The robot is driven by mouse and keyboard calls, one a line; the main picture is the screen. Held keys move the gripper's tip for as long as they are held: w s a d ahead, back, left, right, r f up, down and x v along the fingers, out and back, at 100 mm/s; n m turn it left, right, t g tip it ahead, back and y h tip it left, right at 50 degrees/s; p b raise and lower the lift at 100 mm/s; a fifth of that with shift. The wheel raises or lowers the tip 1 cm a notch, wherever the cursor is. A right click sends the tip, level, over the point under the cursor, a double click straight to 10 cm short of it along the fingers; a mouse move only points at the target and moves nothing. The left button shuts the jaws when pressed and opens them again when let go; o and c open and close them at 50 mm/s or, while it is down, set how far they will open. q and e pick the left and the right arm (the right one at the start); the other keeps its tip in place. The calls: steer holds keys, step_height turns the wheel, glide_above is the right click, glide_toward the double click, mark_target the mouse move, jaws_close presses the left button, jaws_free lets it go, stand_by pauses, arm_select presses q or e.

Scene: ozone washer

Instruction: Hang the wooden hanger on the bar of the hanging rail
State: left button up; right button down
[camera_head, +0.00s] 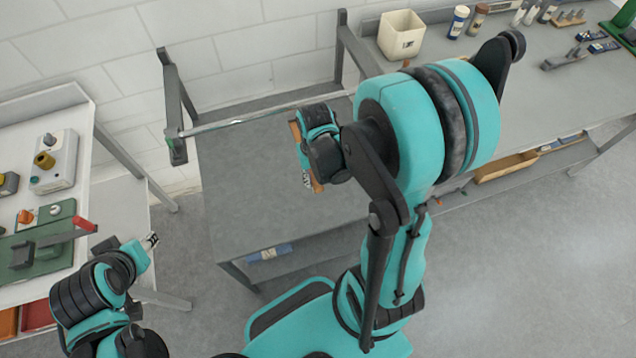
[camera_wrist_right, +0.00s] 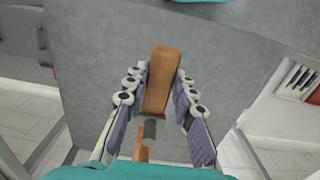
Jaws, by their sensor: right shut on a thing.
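The wooden hanger (camera_head: 295,131) is brown and mostly hidden behind my right gripper (camera_head: 307,178) in the head view. In the right wrist view, the wooden hanger (camera_wrist_right: 161,78) lies between the two fingers of my right gripper (camera_wrist_right: 159,88), which is shut on it. The hanging rail has a pale metal bar (camera_head: 240,119) between dark posts. The hanger is close to the bar's right part in the head view; I cannot tell whether they touch. My left gripper (camera_head: 150,241) is low at the left, away from the rail, and its opening is unclear.
A grey table (camera_head: 240,200) stands below the rail. A white bin (camera_head: 400,36) and several bottles stand on the bench at the upper right. A white bench (camera_head: 40,120) with switch boxes is at the left, close to my left arm.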

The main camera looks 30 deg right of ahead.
steer(key=shift+w+d+p, duration=0.1)
steer(key=shift+w+d, duration=0.3)
steer(key=shift+w, duration=1.2)
steer(key=shift+w+d+p, duration=0.15)
steer(key=shift+w+d, duration=0.3)
steer(key=shift+w, duration=1.15)
steer(key=shift+w+d+p, duration=0.1)
steer(key=shift+w+d, duration=0.3)
steer(key=shift+w, duration=1.2)
steer(key=shift+f+b, duration=1.3)
steer(key=shift+f, duration=0.15)
steer(key=c, duration=1.2)
jaws_free()
steer(key=shift+r, duration=0.1)
step_height(320, 180, up, 12)
steer(key=shift+s+f, duration=0.1)
